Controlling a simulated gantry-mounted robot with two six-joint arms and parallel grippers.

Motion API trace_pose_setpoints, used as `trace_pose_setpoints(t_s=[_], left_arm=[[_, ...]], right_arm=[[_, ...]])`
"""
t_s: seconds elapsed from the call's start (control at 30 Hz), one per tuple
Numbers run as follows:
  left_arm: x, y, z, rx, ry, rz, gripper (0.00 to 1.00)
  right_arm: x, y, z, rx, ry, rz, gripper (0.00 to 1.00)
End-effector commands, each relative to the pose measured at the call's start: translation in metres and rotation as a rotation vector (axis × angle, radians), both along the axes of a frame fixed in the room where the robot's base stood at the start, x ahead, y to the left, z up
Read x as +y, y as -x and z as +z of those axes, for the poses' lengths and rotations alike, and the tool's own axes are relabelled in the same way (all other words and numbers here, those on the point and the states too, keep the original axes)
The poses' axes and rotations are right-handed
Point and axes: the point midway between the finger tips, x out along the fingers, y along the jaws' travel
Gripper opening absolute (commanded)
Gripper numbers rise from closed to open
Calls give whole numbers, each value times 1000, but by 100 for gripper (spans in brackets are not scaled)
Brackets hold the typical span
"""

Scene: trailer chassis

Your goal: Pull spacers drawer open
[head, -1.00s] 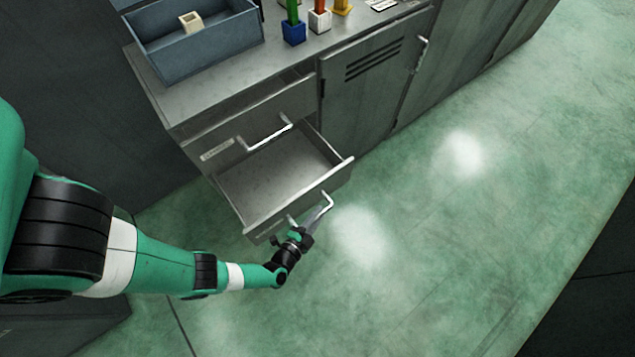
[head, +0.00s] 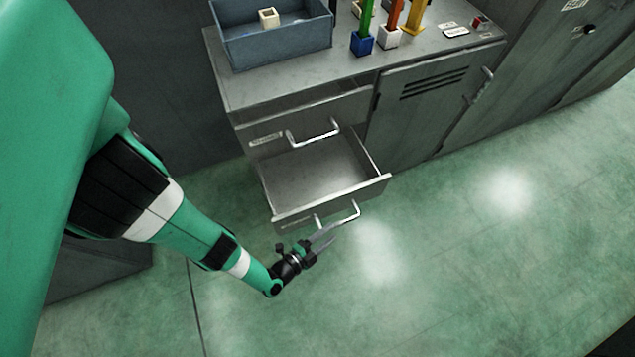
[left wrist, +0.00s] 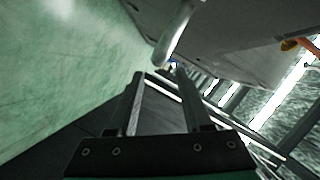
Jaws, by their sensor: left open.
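The lower drawer (head: 318,172) of the grey cabinet is pulled out, and its tray looks empty. Its bar handle (head: 345,214) is on the front, and a pale handle bar (left wrist: 176,36) shows beyond the fingertips in the left wrist view. The upper drawer front (head: 345,112) has its own handle (head: 315,134) and a label (head: 266,139) too small to read. My left gripper (head: 325,236) is open just in front of the lower handle. In the left wrist view, nothing is visible between the left gripper's fingers (left wrist: 160,90). My right gripper is not in view.
A blue-grey bin (head: 275,42) with a cream block (head: 268,18) stands on the cabinet top. Beside it are a blue holder (head: 361,43) and a white holder (head: 389,37) with coloured sticks. A vented door (head: 420,110) is right of the drawers. Green floor in front is clear.

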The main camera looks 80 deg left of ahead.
Motion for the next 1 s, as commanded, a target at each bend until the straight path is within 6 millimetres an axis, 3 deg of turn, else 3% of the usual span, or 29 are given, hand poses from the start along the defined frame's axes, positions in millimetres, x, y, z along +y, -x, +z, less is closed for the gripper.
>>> trace_pose_setpoints(t_s=[0.4, 1.0], left_arm=[[-24, 33, 10, 0, -1, -3, 50], [-25, 37, 10, 0, -3, 1, 50]], right_arm=[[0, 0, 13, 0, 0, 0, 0], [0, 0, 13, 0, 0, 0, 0]])
